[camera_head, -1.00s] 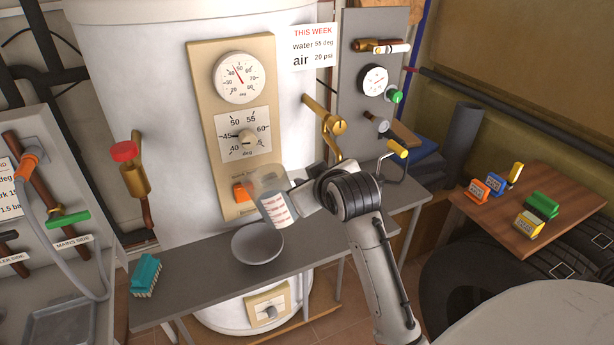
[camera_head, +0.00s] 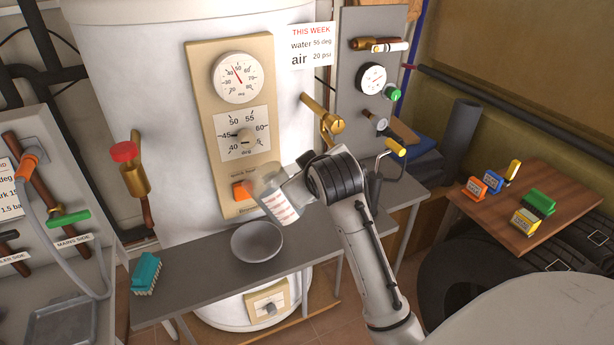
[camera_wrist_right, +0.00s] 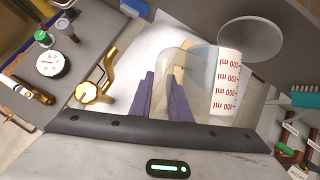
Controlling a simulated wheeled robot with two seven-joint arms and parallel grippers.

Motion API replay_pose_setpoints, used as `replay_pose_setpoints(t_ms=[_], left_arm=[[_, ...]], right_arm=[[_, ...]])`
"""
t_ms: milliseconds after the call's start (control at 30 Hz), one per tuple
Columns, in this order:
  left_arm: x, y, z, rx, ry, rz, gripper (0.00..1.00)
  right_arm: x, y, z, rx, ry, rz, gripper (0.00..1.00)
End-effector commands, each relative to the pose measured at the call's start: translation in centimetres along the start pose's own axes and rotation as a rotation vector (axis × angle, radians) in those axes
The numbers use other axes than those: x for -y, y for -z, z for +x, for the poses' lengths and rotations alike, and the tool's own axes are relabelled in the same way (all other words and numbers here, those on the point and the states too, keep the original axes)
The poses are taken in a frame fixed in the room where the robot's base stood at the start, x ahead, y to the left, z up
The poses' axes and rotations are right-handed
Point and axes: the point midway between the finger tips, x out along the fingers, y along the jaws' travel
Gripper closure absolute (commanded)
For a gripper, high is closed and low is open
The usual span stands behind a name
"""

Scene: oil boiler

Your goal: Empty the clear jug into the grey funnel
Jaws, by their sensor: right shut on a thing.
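The clear jug (camera_head: 272,196) has a white scale panel with red marks. My right gripper (camera_head: 292,188) is shut on it above the bench, with the jug tilted and its top leaning left. The jug also shows beside the fingers in the right wrist view (camera_wrist_right: 222,85), where my right gripper (camera_wrist_right: 163,78) shows too. A round grey bowl-shaped vessel, which looks like the funnel (camera_head: 257,243), sits on the bench below and slightly left of the jug; its spout is hidden. It shows in the wrist view (camera_wrist_right: 250,38). I cannot tell how much the jug holds. My left gripper is out of view.
The grey bench (camera_head: 195,288) also bears a teal brush (camera_head: 146,273) at its left end. The white boiler (camera_head: 160,60) stands behind, with a gauge panel (camera_head: 200,75) and a brass valve (camera_head: 322,114) near the jug. A wooden board (camera_head: 560,200) with small coloured blocks lies at right.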

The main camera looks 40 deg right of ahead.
Motion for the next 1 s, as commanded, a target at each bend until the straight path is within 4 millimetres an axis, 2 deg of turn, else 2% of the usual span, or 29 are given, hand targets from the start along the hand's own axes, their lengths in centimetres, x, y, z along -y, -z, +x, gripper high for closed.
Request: replay_pose_setpoints(t_ms=[200,600,1000], left_arm=[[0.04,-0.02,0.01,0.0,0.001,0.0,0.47],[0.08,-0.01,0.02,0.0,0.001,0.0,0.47],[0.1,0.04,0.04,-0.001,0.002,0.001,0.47]], right_arm=[[-0.18,0.6,-0.34,0.043,-0.026,-0.063,1.0],[-0.2,0.68,-0.39,0.054,-0.032,-0.079,1.0],[0.22,1.32,-0.36,0.167,-0.096,-0.235,1.0]])
